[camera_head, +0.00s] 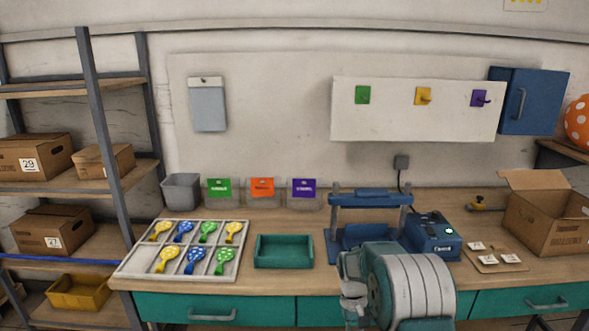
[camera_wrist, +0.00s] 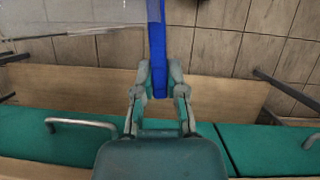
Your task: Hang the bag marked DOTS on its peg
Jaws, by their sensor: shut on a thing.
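My gripper (camera_wrist: 158,85) is shut on a narrow blue strip (camera_wrist: 157,45) in the wrist view. The strip runs up to the top edge of that picture. A clear, see-through sheet (camera_wrist: 70,14) lies to its left at the top; it looks like part of a bag, but I cannot see a join or read any marking. In the head view, a white board on the wall carries a green peg plate (camera_head: 362,95), a yellow peg plate (camera_head: 423,96) and a purple peg plate (camera_head: 480,98). My gripper's fingers and the held thing are not clear there.
Clear bins with green, orange and purple labels stand behind. A blue cabinet (camera_head: 545,100) adjoins the peg board.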

